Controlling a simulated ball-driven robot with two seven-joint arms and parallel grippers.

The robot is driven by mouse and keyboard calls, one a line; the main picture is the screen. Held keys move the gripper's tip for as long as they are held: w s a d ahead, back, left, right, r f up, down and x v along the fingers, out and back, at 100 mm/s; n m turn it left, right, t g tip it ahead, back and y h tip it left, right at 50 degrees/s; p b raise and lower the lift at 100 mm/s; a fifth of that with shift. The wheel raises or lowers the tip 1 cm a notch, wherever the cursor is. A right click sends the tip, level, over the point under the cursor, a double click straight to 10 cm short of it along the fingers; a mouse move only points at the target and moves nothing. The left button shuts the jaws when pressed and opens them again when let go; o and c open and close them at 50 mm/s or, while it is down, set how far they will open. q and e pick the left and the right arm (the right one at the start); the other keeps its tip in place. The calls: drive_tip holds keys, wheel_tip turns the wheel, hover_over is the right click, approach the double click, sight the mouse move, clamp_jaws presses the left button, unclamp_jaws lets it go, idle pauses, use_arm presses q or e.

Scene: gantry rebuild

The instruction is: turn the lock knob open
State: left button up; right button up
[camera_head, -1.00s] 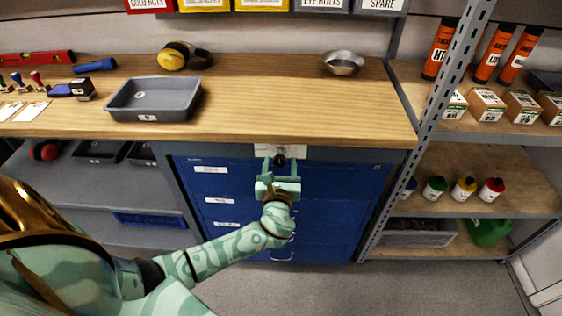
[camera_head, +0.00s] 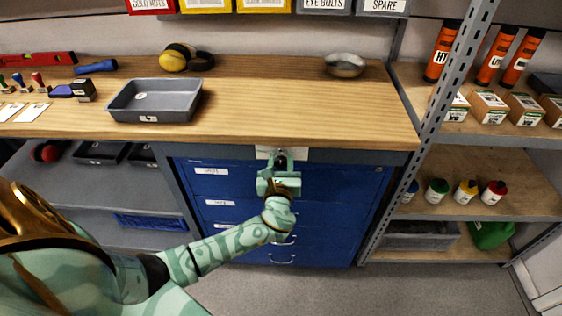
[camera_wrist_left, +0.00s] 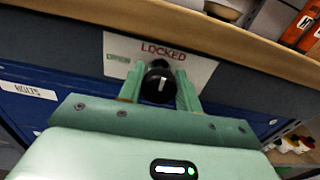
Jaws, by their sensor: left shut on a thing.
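The lock knob (camera_wrist_left: 159,84) is a round black knob with a white pointer line. It sits in front of a white plate (camera_wrist_left: 196,68) marked "LOCKED" in red, with a green word at its left that is hard to read. The plate is at the top of the blue drawer cabinet (camera_head: 330,205), just under the bench top. My left gripper (camera_head: 281,158) reaches up to the knob from below, and its fingers are shut on the knob, one on each side. In the left wrist view the pointer line stands close to upright. My right gripper is not in view.
The wooden bench edge (camera_head: 330,136) overhangs just above the knob. A grey tray (camera_head: 155,100) and a metal bowl (camera_head: 344,65) stand on the bench. A metal shelf post (camera_head: 430,120) rises right of the cabinet, with bottles and boxes on shelves beyond.

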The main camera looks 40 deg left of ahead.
use_arm(q)
drive_tip(key=shift+f+n, duration=0.1)
drive_tip(key=shift+n, duration=0.2)
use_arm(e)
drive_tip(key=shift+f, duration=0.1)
use_arm(q)
drive_tip(key=n+b, duration=0.1)
drive_tip(key=n, duration=0.2)
drive_tip(key=shift+f+n+b, duration=0.15)
drive_tip(key=shift+n+b, duration=0.2)
drive_tip(key=shift+n, duration=0.05)
drive_tip(key=n+b, duration=0.2)
drive_tip(key=n, duration=0.2)
drive_tip(key=shift+s+f+n, duration=0.1)
drive_tip(key=shift+n, duration=0.2)
drive_tip(key=n+b, duration=0.2)
drive_tip(key=n, duration=0.2)
drive_tip(key=shift+a+f+b, duration=0.1)
drive_tip(key=shift+b, duration=0.2)
drive_tip(key=shift+n+b, duration=1.05)
drive_tip(key=shift+n, duration=1.15)
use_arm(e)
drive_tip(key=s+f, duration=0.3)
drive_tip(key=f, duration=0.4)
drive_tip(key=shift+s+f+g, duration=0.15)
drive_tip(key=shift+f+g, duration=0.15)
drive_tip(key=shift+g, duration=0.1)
